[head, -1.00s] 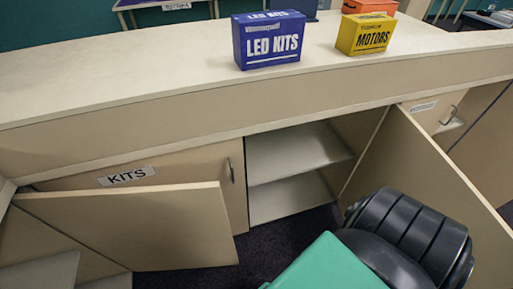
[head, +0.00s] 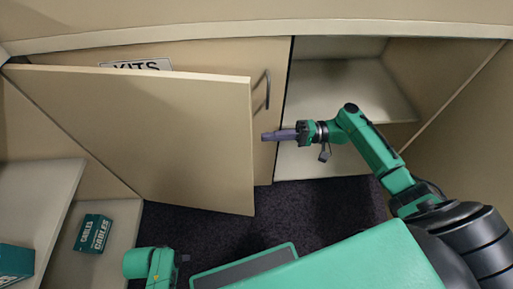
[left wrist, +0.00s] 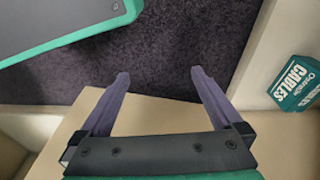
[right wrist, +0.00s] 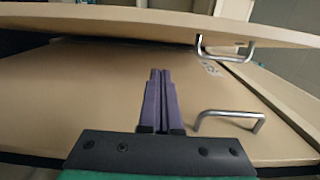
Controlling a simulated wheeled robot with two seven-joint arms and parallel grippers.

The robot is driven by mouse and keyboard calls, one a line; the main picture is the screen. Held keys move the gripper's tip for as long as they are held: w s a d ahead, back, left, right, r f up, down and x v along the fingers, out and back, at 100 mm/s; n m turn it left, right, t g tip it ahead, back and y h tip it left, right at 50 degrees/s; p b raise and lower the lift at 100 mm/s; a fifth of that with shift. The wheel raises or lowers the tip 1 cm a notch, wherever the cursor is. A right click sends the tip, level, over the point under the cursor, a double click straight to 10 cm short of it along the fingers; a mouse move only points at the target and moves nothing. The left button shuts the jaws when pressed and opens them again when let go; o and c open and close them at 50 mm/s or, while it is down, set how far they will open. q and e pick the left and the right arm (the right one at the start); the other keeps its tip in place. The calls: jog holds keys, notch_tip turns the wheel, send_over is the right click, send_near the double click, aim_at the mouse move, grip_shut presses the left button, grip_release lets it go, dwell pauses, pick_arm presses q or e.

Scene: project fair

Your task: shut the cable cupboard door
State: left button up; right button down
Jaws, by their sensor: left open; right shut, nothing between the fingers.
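The cable cupboard door (head: 150,125) stands wide open, swung out in front of the KITS door (head: 263,100). Its free edge is at the right. Its handle (right wrist: 225,47) shows in the right wrist view on the side facing the KITS door. My right gripper (head: 266,136) is shut and empty, its tips close to the door's free edge and pointing into the gap between the two doors; contact cannot be told. My left gripper (left wrist: 159,73) is open and empty, over a beige panel and dark floor; its fingers are hardly visible in the head view.
The open cupboard at left holds a cables box (head: 93,233) on its lower shelf; another cables box (head: 14,263) is at the left edge. The KITS door's handle (head: 266,90) juts out near my right gripper. An open, empty cupboard (head: 345,85) lies right. Dark carpet (head: 215,230) is clear.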

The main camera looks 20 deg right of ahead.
pick_arm(q)
jog(key=shift+s+a+f+p, duration=0.15)
jog(key=shift+s+f+p, duration=0.1)
jog(key=shift+f, duration=0.3)
jog(key=shift+s+a+f+p, duration=0.2)
jog(key=shift+s+f, duration=0.1)
jog(key=shift+f, duration=0.25)
jog(key=shift+s+a+f+p, duration=0.15)
jog(key=shift+s+f+p, duration=0.1)
jog(key=shift+f, duration=0.3)
pick_arm(e)
jog(key=shift+s+a+f, duration=0.1)
jog(key=shift+s+a, duration=0.35)
jog(key=shift+a, duration=0.35)
jog(key=shift+s+a+r, duration=0.1)
jog(key=shift+s+a, duration=0.4)
jog(key=shift+a, duration=0.35)
jog(key=shift+s+a+f, duration=0.1)
jog(key=shift+s+a, duration=0.35)
jog(key=shift+a, duration=0.35)
